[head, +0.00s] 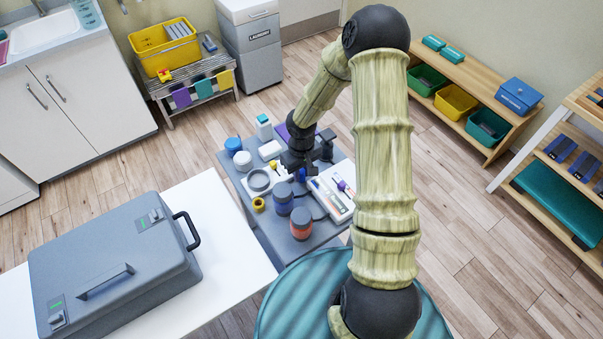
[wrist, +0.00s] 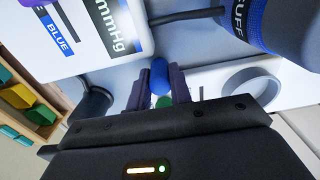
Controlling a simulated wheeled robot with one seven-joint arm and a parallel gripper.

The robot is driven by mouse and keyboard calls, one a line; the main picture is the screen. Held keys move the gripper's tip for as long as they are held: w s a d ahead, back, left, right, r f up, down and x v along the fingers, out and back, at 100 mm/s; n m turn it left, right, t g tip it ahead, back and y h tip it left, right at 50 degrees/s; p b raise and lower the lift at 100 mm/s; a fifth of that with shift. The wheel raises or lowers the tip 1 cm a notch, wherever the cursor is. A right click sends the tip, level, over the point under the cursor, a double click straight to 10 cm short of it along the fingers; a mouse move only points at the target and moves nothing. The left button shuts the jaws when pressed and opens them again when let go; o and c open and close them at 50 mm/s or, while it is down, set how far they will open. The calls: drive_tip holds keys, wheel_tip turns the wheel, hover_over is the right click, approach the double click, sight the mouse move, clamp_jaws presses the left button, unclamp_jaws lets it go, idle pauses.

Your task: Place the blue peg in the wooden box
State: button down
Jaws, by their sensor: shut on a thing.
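My gripper (head: 300,170) is low over the grey trolley top, among the small items. In the wrist view my gripper (wrist: 160,88) has its two dark fingers shut on the blue peg (wrist: 159,73), whose rounded blue end shows between the tips. A green piece (wrist: 163,101) shows just behind it, between the fingers. In the head view only a small blue bit of the peg (head: 301,175) shows below the gripper. I cannot make out a wooden box for certain in either view.
The trolley (head: 267,232) is crowded: a blue-banded jar (head: 283,198), a red-banded jar (head: 301,224), a grey ring (head: 259,181) and a white device (head: 330,199) stand close by. A grey case (head: 115,265) lies on the white table at left. A wooden shelf (head: 470,85) with bins stands at right.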

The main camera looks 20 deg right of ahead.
sight(301, 171)
wheel_tip(301, 171, up, 9)
drive_tip(key=shift+r, duration=0.2)
idle(0.6)
